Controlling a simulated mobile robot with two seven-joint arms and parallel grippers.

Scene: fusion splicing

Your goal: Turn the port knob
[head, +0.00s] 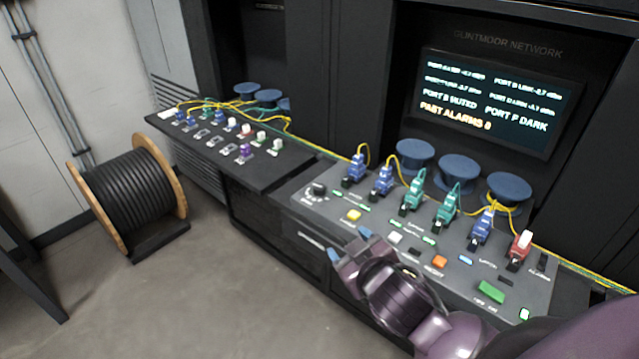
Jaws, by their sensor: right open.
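The knob (318,188), small, dark and round, sits at the left end of the sloped grey console panel (300,200). Markings beside it are too small to read. My right gripper (349,243) is open and empty, with two blue-tipped fingers apart. It is over the front edge of the console, lower right of the knob and clear of it. The purple wrist behind it hides part of the console's front. My left gripper is not in view.
Blue, teal and red connectors (414,194) with yellow cables line the panel's back. Yellow (354,215), orange (439,262) and green (491,292) buttons lie in front. A lit screen (488,103) stands behind. A cable drum (125,197) stands left. The floor in front is clear.

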